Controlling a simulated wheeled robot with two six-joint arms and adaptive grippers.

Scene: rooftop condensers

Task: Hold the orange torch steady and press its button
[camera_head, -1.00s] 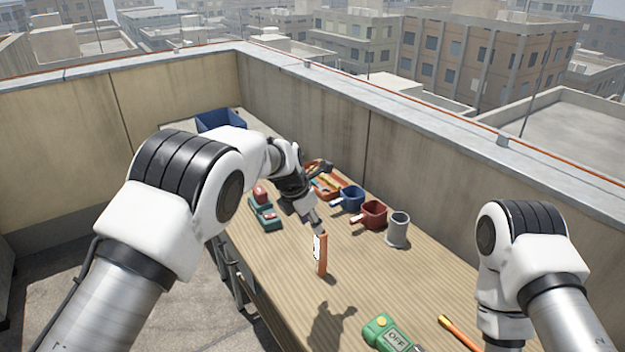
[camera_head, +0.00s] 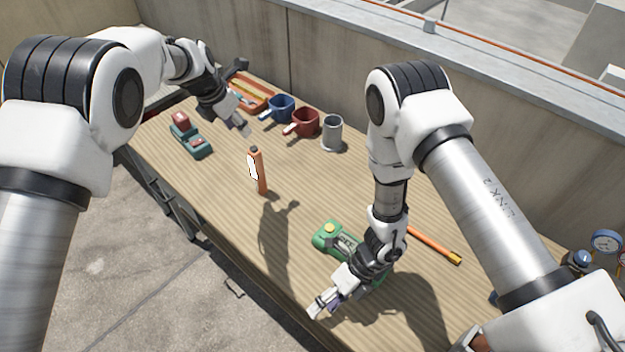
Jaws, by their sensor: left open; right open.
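The orange torch (camera_head: 259,172) stands upright on the wooden table (camera_head: 215,205), with a white patch on its left side and a dark top. Its button cannot be made out. My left gripper (camera_head: 240,126) is open and empty, behind and slightly left of the torch, apart from it in the picture. My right gripper (camera_head: 325,302) is low over the table's near part, in front of the green device (camera_head: 330,238), and is open. The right gripper and wrist hide part of that device.
A teal and red device (camera_head: 190,139) lies at the left edge. A blue mug (camera_head: 281,108), red mug (camera_head: 303,122) and grey mug (camera_head: 332,133) line the back, near a tray of tools (camera_head: 250,94). An orange rod (camera_head: 433,244) lies right. Gauges (camera_head: 605,242) stand far right.

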